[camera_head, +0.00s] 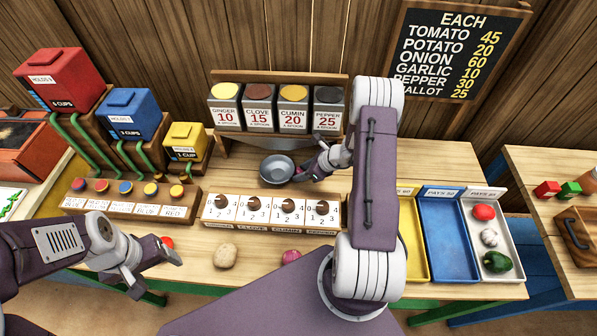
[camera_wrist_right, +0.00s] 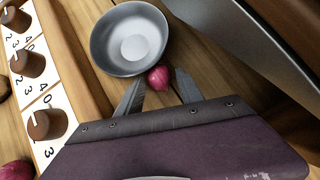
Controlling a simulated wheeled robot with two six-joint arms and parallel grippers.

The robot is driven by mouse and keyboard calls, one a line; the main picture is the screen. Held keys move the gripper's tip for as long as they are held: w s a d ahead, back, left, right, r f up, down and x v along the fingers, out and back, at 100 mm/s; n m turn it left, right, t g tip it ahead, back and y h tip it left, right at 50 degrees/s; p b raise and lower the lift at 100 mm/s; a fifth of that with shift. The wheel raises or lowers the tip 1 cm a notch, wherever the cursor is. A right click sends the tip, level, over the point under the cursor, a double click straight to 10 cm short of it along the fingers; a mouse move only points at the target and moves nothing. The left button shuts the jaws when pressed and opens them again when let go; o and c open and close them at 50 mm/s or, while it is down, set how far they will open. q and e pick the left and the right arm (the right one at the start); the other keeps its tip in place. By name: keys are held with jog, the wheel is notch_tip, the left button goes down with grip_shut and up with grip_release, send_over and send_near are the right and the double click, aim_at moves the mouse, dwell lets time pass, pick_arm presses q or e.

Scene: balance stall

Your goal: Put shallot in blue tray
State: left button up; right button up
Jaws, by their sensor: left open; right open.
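The small pink shallot (camera_wrist_right: 158,78) lies on the wooden table beside the grey bowl (camera_wrist_right: 131,38), which also shows in the head view (camera_head: 276,169). My right gripper (camera_wrist_right: 161,90) is open, with its fingertips on either side of the shallot; they do not close on it. In the head view, my right gripper (camera_head: 304,173) is just right of the bowl and largely hides the shallot. The blue tray (camera_head: 446,238) is empty, between the yellow and white trays. My left gripper (camera_head: 153,266) is open and empty at the front left.
A larger purple-red onion (camera_head: 291,257), a potato (camera_head: 226,256) and a tomato (camera_head: 167,242) lie along the front. The dial panel (camera_head: 270,212) stands behind them. The spice rack (camera_head: 277,107) is behind the bowl. The white tray (camera_head: 516,272) holds a tomato, garlic and green pepper.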

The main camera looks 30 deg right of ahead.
jog(key=shift+a, duration=0.1)
grip_shut()
jog(key=s+d+r, duration=0.8)
jog(key=s, duration=0.3)
jog(key=shift+s+d+b, duration=0.15)
jog(key=shift+s+b, duration=0.05)
jog(key=shift+b, duration=0.1)
